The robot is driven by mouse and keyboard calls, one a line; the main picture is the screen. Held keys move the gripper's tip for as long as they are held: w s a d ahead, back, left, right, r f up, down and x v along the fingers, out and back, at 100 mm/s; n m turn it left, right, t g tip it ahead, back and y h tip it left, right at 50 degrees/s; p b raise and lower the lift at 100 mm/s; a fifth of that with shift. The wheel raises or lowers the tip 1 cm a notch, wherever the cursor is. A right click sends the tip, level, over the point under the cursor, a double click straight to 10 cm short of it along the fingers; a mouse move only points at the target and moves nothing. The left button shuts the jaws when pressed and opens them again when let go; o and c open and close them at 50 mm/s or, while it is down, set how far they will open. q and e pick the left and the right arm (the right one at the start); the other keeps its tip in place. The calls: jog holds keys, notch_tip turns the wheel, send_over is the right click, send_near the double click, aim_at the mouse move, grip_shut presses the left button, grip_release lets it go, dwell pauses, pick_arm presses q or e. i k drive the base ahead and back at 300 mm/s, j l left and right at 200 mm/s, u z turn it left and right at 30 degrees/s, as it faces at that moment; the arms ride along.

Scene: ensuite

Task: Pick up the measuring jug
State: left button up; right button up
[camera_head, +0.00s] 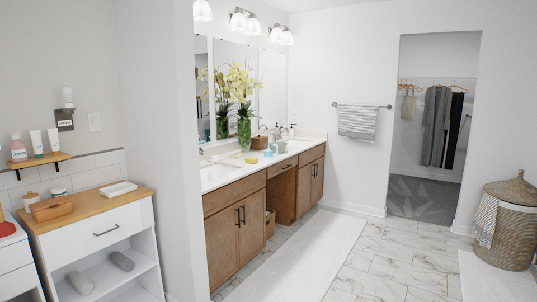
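I cannot make out a measuring jug for certain. Several small items stand on the white double-sink counter (222,176) in the middle of the view, too small to tell apart clearly. Among them are a blue cup-like thing (282,147), a small teal thing (268,153) and a yellow-green thing (251,160). Neither of my grippers shows in the head view.
A green vase of flowers (244,133) and a brown box (259,142) stand on the counter. A white cabinet (95,238) is at the left, beyond a wall end. A wicker hamper (510,232) stands at the right. The tiled floor and white runner (300,255) are clear.

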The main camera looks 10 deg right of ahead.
aim_at(267, 147)
jog(key=i+l+z, duration=0.3)
jog(key=i, duration=0.7)
jog(key=i+z, duration=0.35)
jog(key=i, duration=1.65)
jog(key=i+l+u, duration=0.1)
jog(key=i, duration=0.9)
